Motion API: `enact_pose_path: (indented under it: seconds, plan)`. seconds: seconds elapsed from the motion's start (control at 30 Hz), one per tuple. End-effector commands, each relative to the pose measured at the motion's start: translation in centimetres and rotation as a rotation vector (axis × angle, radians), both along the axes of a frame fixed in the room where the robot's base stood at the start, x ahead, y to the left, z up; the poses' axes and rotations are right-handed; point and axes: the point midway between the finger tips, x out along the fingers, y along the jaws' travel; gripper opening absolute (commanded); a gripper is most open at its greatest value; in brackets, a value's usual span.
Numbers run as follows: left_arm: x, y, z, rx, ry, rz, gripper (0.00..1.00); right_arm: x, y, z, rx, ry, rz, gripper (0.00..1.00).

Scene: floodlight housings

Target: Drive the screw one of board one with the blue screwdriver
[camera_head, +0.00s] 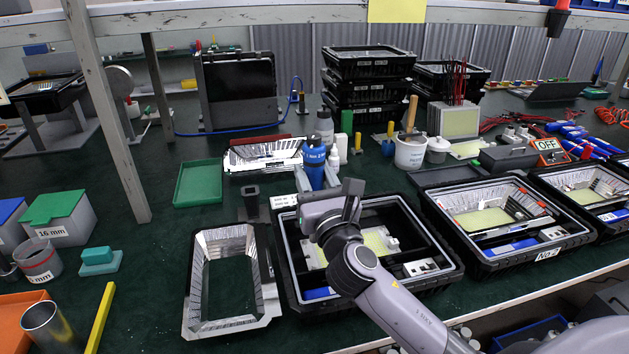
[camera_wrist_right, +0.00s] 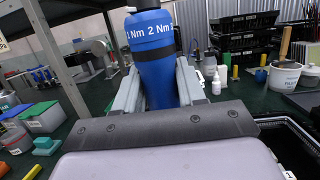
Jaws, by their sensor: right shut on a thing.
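My right gripper (camera_head: 318,184) is shut on the blue screwdriver (camera_head: 314,163), above the back left corner of the nearest black housing (camera_head: 450,268). In the right wrist view the blue handle (camera_wrist_right: 155,65), marked 1 Nm and 2 Nm, stands upright between the grey fingers (camera_wrist_right: 157,92). Its tip is hidden. A yellow-green board (camera_head: 376,242) lies inside the nearest housing, partly covered by my right arm; its screws are too small to tell. My left gripper is out of view.
A silver reflector frame (camera_head: 203,300) lies left of the housing. Further black housings (camera_head: 492,262) stand to the right. A white pot (camera_head: 410,153), bottles and a green tray (camera_head: 199,181) are behind. A grey post (camera_head: 115,140) rises at left.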

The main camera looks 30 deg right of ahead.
Motion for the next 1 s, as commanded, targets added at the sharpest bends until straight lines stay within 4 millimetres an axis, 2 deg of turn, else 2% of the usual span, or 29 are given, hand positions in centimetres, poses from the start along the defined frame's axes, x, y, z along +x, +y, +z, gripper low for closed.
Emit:
enact_pose_path:
  seconds: [0.27, 1.0]
  plan:
    - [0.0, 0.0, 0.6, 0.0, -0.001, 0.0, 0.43, -0.1, 0.0, 0.3, -0.002, -0.002, 0.001, 0.0]
    - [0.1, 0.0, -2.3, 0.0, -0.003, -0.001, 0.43, -0.1, 0.0, -3.6, -0.002, -0.002, 0.001, 0.0]
